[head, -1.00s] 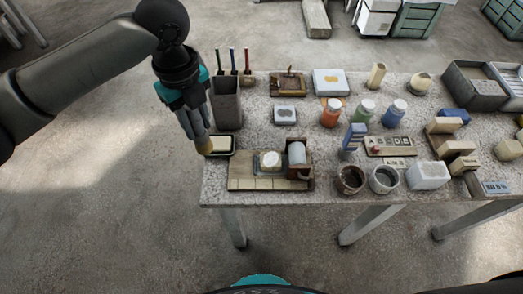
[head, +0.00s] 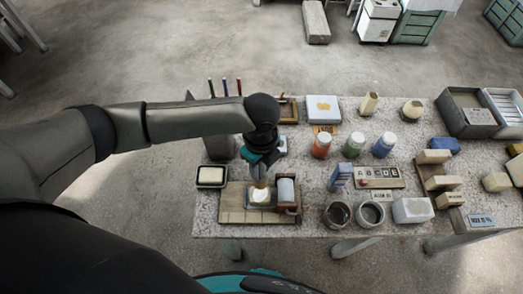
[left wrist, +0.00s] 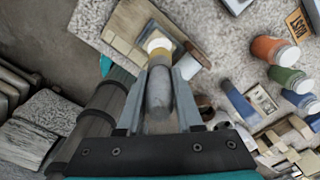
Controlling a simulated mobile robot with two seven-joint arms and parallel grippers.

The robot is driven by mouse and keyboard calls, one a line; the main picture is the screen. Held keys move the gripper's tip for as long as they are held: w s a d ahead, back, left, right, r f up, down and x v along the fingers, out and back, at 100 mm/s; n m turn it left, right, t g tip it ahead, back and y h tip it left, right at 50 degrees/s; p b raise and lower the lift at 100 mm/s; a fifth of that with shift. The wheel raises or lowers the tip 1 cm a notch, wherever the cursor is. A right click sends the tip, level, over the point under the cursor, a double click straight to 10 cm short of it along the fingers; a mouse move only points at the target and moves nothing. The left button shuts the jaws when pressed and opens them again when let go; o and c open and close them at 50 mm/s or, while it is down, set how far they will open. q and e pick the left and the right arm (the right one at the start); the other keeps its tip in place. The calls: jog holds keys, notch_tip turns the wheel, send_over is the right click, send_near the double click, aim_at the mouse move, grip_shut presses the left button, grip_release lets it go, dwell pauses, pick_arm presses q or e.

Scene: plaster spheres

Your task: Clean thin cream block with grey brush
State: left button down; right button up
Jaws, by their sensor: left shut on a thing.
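My left gripper (head: 260,164) is shut on the grey brush, which points down with its tan bristles over the wooden board (head: 236,215). The grey handle of the brush (left wrist: 159,92) lies between the two fingers in the left wrist view. A small cream block (head: 259,197), rounded in outline, rests on the board, directly at the bristle end. It also shows in the left wrist view (left wrist: 157,43), partly hidden by the bristles. I cannot tell whether the bristles touch it. My right gripper is not in view.
A brown holder with a grey cylinder (head: 287,191) stands close right of the block. A black tray with a cream slab (head: 211,175) is left. Two dark pots (head: 337,214) (head: 371,213) and coloured jars (head: 321,145) stand farther right. The table's front edge is near.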

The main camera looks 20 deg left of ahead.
aim_at(260, 183)
pick_arm(q)
jog(key=shift+s+f+b, duration=0.15)
jog(key=shift+f+b, duration=0.6)
jog(key=shift+b, duration=0.05)
notch_tip(260, 183, down, 4)
jog(key=b, duration=0.4)
jog(key=shift+r, duration=0.15)
jog(key=shift+f+b, duration=0.45)
jog(key=shift+f, duration=0.4)
jog(key=shift+f, duration=0.35)
jog(key=shift+s+d+r+p, duration=0.2)
jog(key=shift+s+p, duration=0.3)
jog(key=shift+p, duration=0.2)
jog(key=shift+s+d+f+p, duration=0.1)
jog(key=shift+s+p, duration=0.5)
jog(key=shift+s, duration=0.05)
jog(key=shift+f, duration=0.1)
jog(key=shift+w, duration=0.15)
